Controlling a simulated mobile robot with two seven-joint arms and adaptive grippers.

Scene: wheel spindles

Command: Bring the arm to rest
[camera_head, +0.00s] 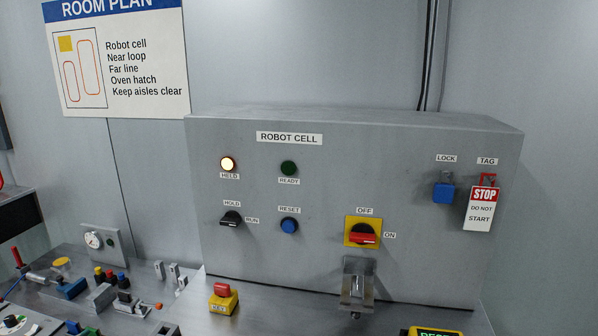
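A grey control box labelled ROBOT CELL (330,180) stands on the metal bench. Its HELD lamp (228,164) glows pale white and its READY lamp (288,168) is dark green. The black HOLD/RUN selector (231,219) sits at lower left; its handle looks roughly sideways, toward RUN. A blue RESET button (289,226) is beside it. The red rotary switch (364,237) on a yellow plate has its handle lying sideways toward ON. A blue padlock (443,192) hangs under LOCK, and a STOP tag (481,208) hangs under TAG. Neither of my grippers is in view.
A metal bracket (358,282) stands below the rotary switch. A yellow block with a red top (223,298) is on the bench in front. Small parts and tools crowd the left, near a gauge plate (100,243). A yellow-framed display (433,332) is cut off at the bottom edge.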

